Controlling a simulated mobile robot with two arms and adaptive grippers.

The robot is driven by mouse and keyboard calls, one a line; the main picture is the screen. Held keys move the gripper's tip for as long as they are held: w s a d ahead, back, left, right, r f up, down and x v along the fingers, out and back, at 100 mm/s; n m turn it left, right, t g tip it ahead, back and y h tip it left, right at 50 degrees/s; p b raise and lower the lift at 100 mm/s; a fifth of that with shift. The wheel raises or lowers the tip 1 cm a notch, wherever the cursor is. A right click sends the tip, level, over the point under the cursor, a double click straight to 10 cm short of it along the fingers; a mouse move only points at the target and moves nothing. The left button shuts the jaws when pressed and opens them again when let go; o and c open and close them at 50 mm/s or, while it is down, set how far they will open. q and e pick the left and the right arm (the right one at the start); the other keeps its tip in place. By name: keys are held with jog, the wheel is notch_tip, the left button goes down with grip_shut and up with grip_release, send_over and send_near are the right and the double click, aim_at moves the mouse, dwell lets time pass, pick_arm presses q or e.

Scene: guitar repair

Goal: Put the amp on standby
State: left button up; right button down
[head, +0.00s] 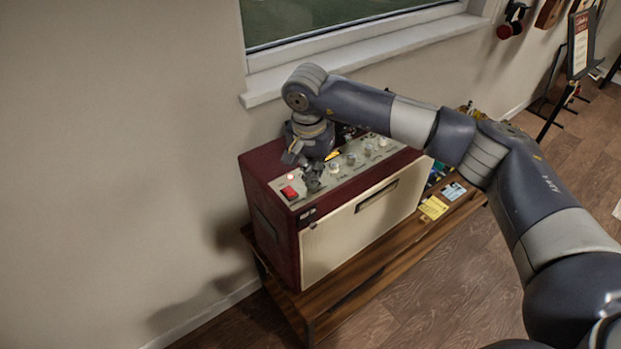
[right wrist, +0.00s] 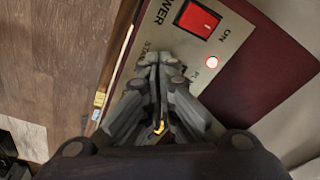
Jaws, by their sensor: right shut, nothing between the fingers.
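The amp (head: 270,225) is a dark red box with a cream front, standing on a wooden bench against the wall. Its grey control panel (head: 345,165) has a red power switch (head: 289,193), a lit lamp and several knobs. In the right wrist view the red switch (right wrist: 198,20) sits beside "POWER" and "ON" lettering, with a glowing lamp (right wrist: 212,62) near it. My right gripper (head: 312,184) is shut and empty, its fingertips over the panel next to the switch. It also shows in the right wrist view (right wrist: 160,65), covering part of the "STAN..." lettering. The standby switch itself is hidden behind the fingers. My left gripper is not in view.
The wooden bench (head: 350,285) carries the amp, with yellow and blue cards (head: 434,207) on its right part. A window sill (head: 350,55) runs above and behind the amp. A sign stand (head: 580,45) is at the far right. The floor in front is clear.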

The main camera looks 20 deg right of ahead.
jog(key=shift+r+p, duration=1.5)
jog(key=shift+r, duration=2.05)
jog(key=shift+f, duration=0.1)
